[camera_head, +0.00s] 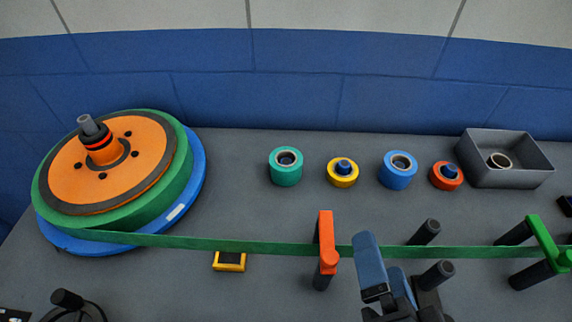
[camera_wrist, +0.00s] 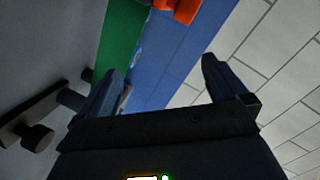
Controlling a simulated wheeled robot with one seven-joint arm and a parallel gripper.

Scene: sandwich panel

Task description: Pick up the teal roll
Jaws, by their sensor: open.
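The teal roll (camera_head: 286,172) stands on the grey panel, left of the yellow roll, with a dark centre in its pale core. Nothing touches it. My gripper (camera_head: 381,256) is in the lower middle right of the head view, nearer the camera than the roll and to its right. Its two blue fingers are apart, and I see nothing held between them. In the wrist view my gripper (camera_wrist: 160,68) has its fingers spread, with the green belt and the blue wall beyond. I cannot make out the teal roll in the wrist view.
A green belt (camera_head: 210,243) runs across the front from the large orange-and-green wheel (camera_head: 80,173), past an orange post (camera_head: 327,245) and a green bracket (camera_head: 543,243). Yellow (camera_head: 343,177), blue (camera_head: 397,178) and red (camera_head: 446,180) rolls and a grey bin (camera_head: 510,177) stand to the right.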

